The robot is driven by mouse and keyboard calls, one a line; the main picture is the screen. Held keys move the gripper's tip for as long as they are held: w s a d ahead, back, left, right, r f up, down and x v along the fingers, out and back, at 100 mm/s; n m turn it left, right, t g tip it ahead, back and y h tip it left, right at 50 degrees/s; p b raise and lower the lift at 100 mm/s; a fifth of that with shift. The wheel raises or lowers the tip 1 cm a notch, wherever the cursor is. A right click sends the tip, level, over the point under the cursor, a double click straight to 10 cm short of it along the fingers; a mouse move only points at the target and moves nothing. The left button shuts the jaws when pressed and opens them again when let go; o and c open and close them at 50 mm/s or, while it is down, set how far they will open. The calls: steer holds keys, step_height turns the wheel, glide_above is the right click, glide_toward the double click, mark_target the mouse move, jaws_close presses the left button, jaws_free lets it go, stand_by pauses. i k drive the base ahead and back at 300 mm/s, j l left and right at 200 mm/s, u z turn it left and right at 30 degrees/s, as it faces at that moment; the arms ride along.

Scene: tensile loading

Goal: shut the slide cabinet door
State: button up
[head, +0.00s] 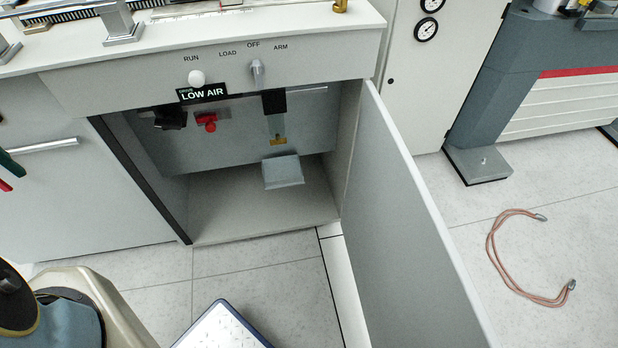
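The cabinet door (405,230) is a flat grey panel, wide open. It is hinged at the right side of the cabinet opening and swings out toward the lower right of the head view.
Inside are a red valve (207,122) and a grey pedal-like plate (283,172). A blue-edged plate (222,328) lies below.

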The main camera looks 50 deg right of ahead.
mark_target(415, 288)
steer(key=z, duration=1.05)
steer(key=k+j+z, duration=0.25)
steer(key=z, duration=0.15)
steer(key=k+j+z, duration=0.35)
